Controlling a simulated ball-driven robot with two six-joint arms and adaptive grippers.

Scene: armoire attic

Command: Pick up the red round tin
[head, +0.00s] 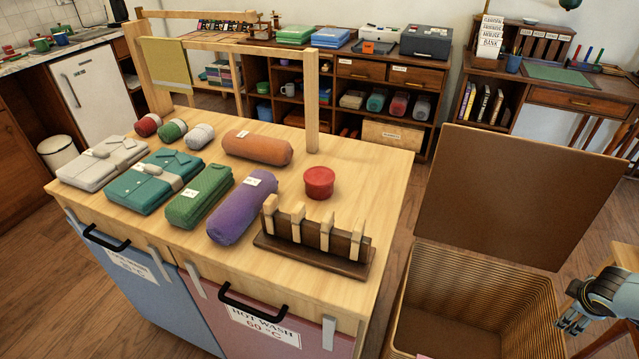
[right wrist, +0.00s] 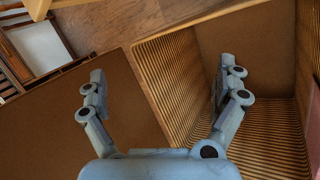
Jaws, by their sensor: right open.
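The red round tin (head: 319,182) stands upright on the wooden counter (head: 376,190), between the orange roll and the dark rack of wooden pegs. My right gripper (head: 574,314) is at the right edge of the head view, beside the wicker basket and well apart from the tin. In the right wrist view my right gripper (right wrist: 158,88) is open and empty, with the basket and its lid behind its fingers. The tin does not show in the right wrist view. My left gripper is not in view.
An open wicker basket (head: 408,318) with a raised brown lid (head: 520,195) stands right of the counter. The peg rack (head: 312,258) sits in front of the tin. An orange roll (head: 257,147), a purple roll (head: 243,208) and folded clothes lie left. A wooden frame (head: 312,100) rises behind.

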